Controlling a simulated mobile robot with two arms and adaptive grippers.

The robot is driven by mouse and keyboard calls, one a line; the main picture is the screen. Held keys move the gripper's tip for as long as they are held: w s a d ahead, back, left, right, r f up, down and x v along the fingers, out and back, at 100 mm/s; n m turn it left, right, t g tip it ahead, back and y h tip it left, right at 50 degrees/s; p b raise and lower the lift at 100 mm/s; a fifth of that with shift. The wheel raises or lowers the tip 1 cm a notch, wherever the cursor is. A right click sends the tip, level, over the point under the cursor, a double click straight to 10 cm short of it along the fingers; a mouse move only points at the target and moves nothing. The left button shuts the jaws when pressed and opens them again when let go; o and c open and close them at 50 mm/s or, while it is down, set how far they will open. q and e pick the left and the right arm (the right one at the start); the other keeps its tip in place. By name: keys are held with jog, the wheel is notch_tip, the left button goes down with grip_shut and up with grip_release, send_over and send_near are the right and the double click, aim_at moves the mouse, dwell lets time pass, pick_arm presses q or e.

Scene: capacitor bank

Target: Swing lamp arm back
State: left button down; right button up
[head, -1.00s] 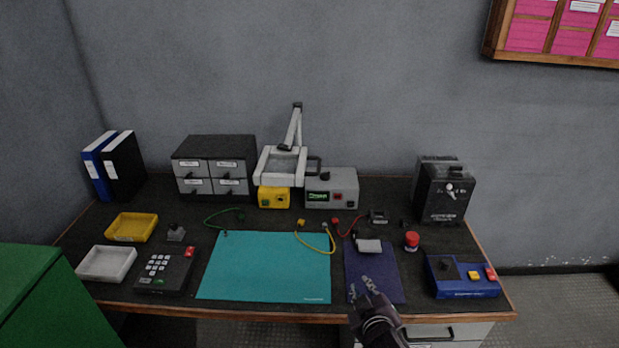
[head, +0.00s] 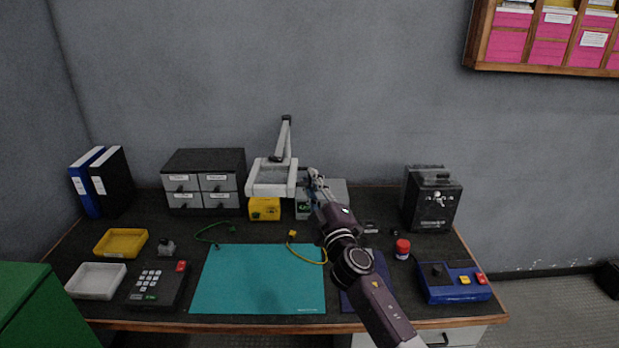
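The lamp stands at the back of the bench, with a jointed grey-white arm (head: 285,138) and a square, frame-shaped white head (head: 271,190). The head hangs over the yellow box (head: 264,209). My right gripper (head: 312,178) is at the right side of the lamp head, where its dark handle is. The fingers are small and overlap the handle area, so I cannot tell whether they touch it or are closed. My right arm hides most of the grey meter box (head: 335,187) behind. My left gripper is not in view.
A drawer cabinet (head: 204,180) stands left of the lamp.

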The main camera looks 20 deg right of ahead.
jog(key=shift+x, duration=0.85)
grip_shut()
jog(key=shift+f, duration=0.1)
